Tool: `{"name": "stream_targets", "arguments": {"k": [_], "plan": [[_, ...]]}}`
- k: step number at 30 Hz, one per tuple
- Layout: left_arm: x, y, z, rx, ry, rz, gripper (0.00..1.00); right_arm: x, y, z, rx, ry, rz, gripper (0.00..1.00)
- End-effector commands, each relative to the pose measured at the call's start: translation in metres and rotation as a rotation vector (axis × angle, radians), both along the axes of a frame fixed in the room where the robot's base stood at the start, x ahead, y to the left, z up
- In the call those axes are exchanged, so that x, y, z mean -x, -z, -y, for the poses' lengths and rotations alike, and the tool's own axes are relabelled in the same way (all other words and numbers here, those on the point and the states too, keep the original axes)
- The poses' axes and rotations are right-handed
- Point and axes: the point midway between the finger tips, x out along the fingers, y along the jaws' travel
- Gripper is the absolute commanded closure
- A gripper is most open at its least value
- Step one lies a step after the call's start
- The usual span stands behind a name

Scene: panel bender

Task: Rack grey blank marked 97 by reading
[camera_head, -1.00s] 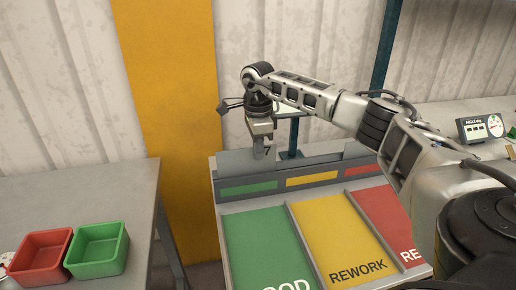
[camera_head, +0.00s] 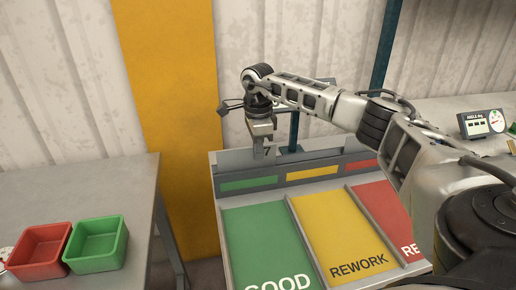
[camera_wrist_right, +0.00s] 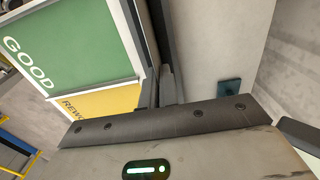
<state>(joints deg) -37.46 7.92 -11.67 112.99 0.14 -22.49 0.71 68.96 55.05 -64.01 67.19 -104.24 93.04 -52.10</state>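My right gripper (camera_head: 264,148) hangs fingers down at the back of the sorting rack, over the green lane's end. It appears shut on a grey blank (camera_head: 237,159), a flat plate standing upright just behind the green label strip. A dark "7" shows on the plate beside the fingers; any digit left of it is hidden by them. I cannot tell whether the plate's lower edge touches the rack. In the right wrist view the dark fingers (camera_wrist_right: 166,82) point toward the rack. The rack has a green GOOD lane (camera_head: 262,245), a yellow REWORK lane (camera_head: 340,235) and a red lane (camera_head: 385,215). My left gripper is out of view.
A grey table (camera_head: 90,190) at left holds a red bin (camera_head: 40,252) and a green bin (camera_head: 97,245). A teal post (camera_head: 293,130) stands behind the rack. An angle gauge (camera_head: 482,124) sits on the right bench. The lanes' visible surfaces are bare.

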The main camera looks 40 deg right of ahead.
Motion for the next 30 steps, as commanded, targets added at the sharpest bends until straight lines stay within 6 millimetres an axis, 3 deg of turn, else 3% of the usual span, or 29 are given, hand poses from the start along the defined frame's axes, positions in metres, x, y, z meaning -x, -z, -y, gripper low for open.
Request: {"name": "stream_targets", "arguments": {"k": [10, 13, 24, 30], "plan": [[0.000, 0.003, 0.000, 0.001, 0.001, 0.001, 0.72, 0.000, 0.008, 0.000, 0.000, 0.000, 0.000, 1.00], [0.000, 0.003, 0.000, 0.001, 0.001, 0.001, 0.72, 0.000, 0.007, 0.000, 0.000, 0.000, 0.000, 0.73], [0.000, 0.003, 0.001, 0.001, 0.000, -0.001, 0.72, 0.000, 0.007, 0.000, 0.000, 0.000, -0.001, 0.72], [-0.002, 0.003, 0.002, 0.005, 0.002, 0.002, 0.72, -0.001, -0.025, 0.000, -0.001, 0.000, 0.006, 0.72]]}}
